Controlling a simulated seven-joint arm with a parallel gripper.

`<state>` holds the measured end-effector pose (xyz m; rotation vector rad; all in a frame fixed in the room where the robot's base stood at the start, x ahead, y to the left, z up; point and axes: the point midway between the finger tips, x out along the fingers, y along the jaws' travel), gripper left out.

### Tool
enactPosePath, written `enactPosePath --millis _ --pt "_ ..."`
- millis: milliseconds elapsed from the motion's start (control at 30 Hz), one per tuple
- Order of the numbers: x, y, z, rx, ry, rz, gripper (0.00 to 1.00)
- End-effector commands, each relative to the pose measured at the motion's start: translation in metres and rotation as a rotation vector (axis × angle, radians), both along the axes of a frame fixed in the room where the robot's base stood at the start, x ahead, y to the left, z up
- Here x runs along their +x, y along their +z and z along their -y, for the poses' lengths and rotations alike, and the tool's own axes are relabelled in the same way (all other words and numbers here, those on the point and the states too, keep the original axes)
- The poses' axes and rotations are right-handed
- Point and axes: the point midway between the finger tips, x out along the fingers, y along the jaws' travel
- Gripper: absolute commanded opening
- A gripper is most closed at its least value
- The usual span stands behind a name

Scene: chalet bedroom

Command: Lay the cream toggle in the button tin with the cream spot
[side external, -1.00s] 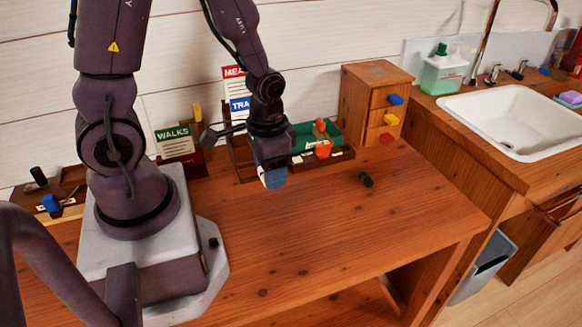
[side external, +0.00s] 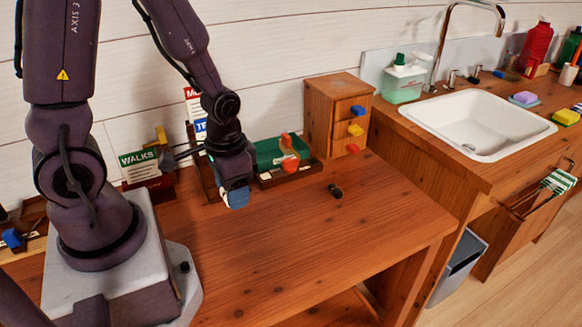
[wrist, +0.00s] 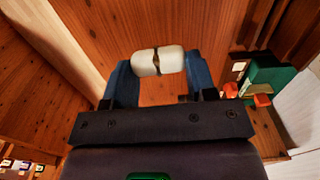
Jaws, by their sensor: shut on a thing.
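My gripper (side external: 237,199) is over the wooden table, just in front of the wall-side organizer. Its blue fingertips are shut on the cream toggle (wrist: 158,61), as the wrist view shows. The toggle is a short, rounded cream piece with a dark notch at its middle, and it lies crosswise between the fingers. I cannot make out a button tin with a cream spot in either view.
A green tray (side external: 268,151) with orange-red pieces stands behind and right of my gripper. A drawer cabinet (side external: 322,110) with coloured knobs stands at the back. The table front is clear.

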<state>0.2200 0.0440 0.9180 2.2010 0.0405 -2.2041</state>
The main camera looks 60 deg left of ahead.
Motion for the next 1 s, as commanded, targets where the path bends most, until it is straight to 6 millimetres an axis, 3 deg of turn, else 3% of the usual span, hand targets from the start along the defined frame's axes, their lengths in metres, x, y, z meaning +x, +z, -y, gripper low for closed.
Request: enactPosePath --millis 233,400,533,800,867,1000 --pt "0.058 0.026 0.002 0.001 0.052 0.007 0.3" --pt "0.107 0.049 0.018 0.001 0.033 0.005 0.3" --pt "0.13 0.059 0.031 0.001 0.001 0.003 0.3" --pt "0.137 0.059 0.043 0.001 -0.033 0.001 0.3" --pt "0.136 0.058 0.037 0.001 -0.016 0.001 0.3" --pt "0.123 0.044 0.004 0.0 0.076 -0.004 0.3"
